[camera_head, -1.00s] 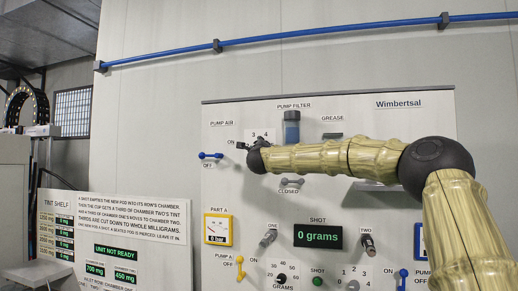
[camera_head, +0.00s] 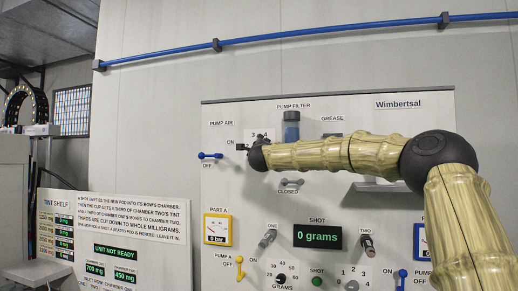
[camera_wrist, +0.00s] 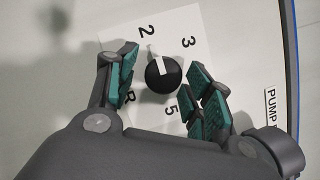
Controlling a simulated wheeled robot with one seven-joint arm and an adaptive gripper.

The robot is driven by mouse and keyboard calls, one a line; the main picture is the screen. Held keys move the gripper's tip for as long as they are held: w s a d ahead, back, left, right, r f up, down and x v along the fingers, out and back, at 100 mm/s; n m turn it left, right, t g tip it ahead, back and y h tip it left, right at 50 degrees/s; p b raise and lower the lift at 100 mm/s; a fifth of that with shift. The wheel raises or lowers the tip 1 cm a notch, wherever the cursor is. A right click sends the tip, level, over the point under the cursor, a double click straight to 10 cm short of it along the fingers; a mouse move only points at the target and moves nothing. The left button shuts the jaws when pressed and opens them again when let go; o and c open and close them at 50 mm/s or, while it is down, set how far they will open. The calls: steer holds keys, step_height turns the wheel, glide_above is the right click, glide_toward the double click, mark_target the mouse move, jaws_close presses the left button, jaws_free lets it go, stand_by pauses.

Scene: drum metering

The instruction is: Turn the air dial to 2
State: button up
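The air dial is a round black knob (camera_wrist: 163,78) with a white pointer stripe, on a white number card (camera_wrist: 190,45) in the wrist view. The stripe points up and slightly left, towards the 2. The numbers 2, 3 and 5 show around it; other marks are hidden by my fingers. Small gaps show between the pads and the knob.
A blue lever (camera_head: 210,156) sits left of my gripper, beside OFF. The blue pump filter (camera_head: 291,127) is to the upper right. A grey lever marked CLOSED (camera_head: 290,183) is below my arm. The shot display (camera_head: 318,237) reads 0 grams.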

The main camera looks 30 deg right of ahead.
steer(key=shift+s, duration=0.1)
steer(key=v, duration=1.1)
steer(key=shift+s+a, duration=0.2)
steer(key=shift+s, duration=0.05)
steer(key=shift+f, duration=0.15)
